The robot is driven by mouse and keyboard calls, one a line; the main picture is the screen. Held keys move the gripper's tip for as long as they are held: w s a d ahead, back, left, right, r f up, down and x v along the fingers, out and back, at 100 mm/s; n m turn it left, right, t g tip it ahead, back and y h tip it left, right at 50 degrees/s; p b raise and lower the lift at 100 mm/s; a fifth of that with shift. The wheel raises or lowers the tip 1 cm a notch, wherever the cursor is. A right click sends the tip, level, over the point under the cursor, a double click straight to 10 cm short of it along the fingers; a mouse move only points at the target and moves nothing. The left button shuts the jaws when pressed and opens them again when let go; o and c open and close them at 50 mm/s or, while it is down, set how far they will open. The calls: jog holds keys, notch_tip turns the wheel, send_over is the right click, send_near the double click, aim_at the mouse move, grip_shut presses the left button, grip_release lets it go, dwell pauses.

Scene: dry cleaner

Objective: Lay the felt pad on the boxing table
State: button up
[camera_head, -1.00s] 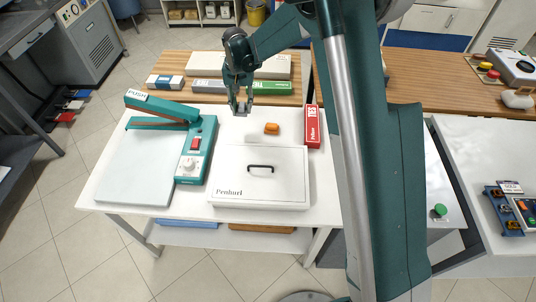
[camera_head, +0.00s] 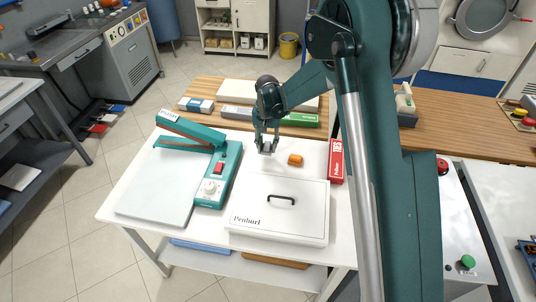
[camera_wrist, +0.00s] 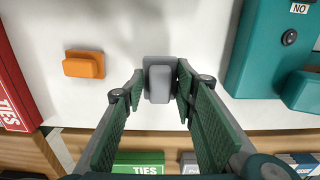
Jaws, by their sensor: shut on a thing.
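A small grey block-like piece, which looks like the felt pad (camera_wrist: 158,84), is between my fingertips in the wrist view. My gripper (camera_wrist: 158,92) is shut on it. In the head view my gripper (camera_head: 267,147) points down over the back part of the white table (camera_head: 255,172), which appears to be the boxing table. The pad is small and partly hidden by the fingers there. I cannot tell whether it touches the tabletop. An orange block (camera_head: 295,160) lies close by, right of my gripper in the head view, and also shows in the wrist view (camera_wrist: 84,64).
A teal sealer (camera_head: 212,180) marked PUSH stands left of my gripper. A white lidded box (camera_head: 281,222) is in front. A red box (camera_head: 336,162) stands at the right. A wooden surface behind holds a green TIES box (camera_head: 300,119) and other boxes. Bare white tabletop surrounds my gripper.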

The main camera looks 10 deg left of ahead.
aim_at(267, 152)
jog(key=shift+f, duration=0.25)
jog(key=shift+f, duration=1.8)
jog(key=shift+f+b, duration=0.15)
jog(key=shift+b, duration=0.15)
jog(key=o, duration=0.9)
jog(key=shift+c, duration=0.2)
jog(key=shift+r, duration=0.2)
notch_tip(267, 152, up, 12)
jog(key=shift+f+p, duration=0.1)
jog(key=shift+p, duration=0.6)
jog(key=shift+d, duration=0.1)
